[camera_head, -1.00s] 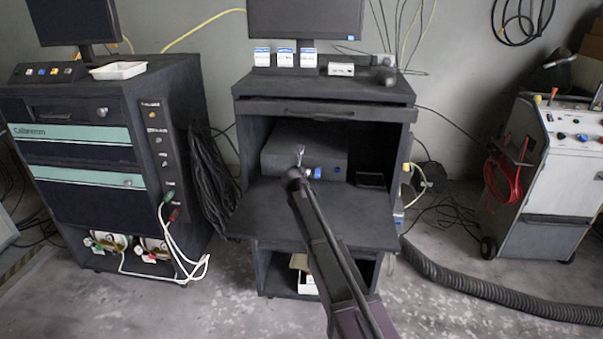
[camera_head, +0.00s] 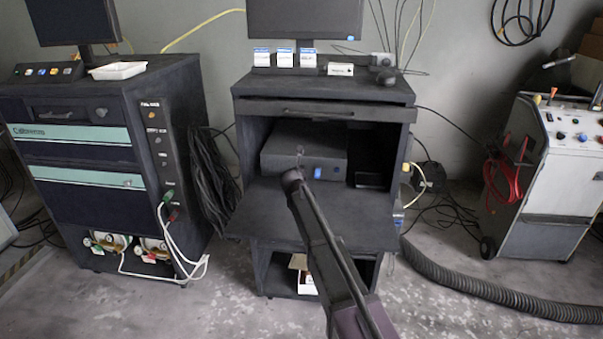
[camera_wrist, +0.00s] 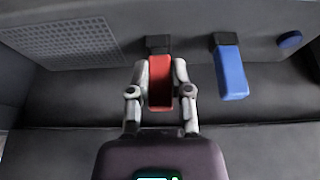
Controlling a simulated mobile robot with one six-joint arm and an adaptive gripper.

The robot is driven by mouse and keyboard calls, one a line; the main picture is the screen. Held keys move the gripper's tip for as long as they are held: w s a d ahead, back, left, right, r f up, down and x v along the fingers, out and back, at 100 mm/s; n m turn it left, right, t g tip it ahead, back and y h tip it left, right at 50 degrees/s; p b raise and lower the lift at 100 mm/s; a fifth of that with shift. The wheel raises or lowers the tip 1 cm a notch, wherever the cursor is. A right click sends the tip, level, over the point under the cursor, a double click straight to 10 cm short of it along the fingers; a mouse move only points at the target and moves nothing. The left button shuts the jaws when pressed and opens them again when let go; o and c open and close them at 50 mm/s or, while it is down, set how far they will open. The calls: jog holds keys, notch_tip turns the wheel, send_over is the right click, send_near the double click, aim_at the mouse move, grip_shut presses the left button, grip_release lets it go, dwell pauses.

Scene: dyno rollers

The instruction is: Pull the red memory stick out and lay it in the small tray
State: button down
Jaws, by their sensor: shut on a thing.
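My gripper (camera_wrist: 160,85) is shut on the red memory stick (camera_wrist: 160,82), with one finger on each side of it. The stick's far end meets a dark connector on the front of the grey box (camera_wrist: 190,22); I see no gap there. In the head view, the gripper is small and dark in front of the box (camera_head: 325,143), and the red stick cannot be made out. A small dark tray (camera_head: 370,181) sits just right of the box, inside the cabinet.
A blue stick (camera_wrist: 231,72) stands out from the box right of the red one, also visible in the head view (camera_head: 317,172). A round blue knob (camera_wrist: 290,40) lies farther right. The shelf (camera_head: 360,215) in front is bare. A white tray (camera_head: 117,70) tops the left cabinet.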

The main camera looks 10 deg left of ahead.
jog(key=shift+s+a, duration=0.15)
jog(key=shift+s, duration=2.25)
jog(key=shift+s, duration=0.15)
jog(key=shift+s, duration=0.15)
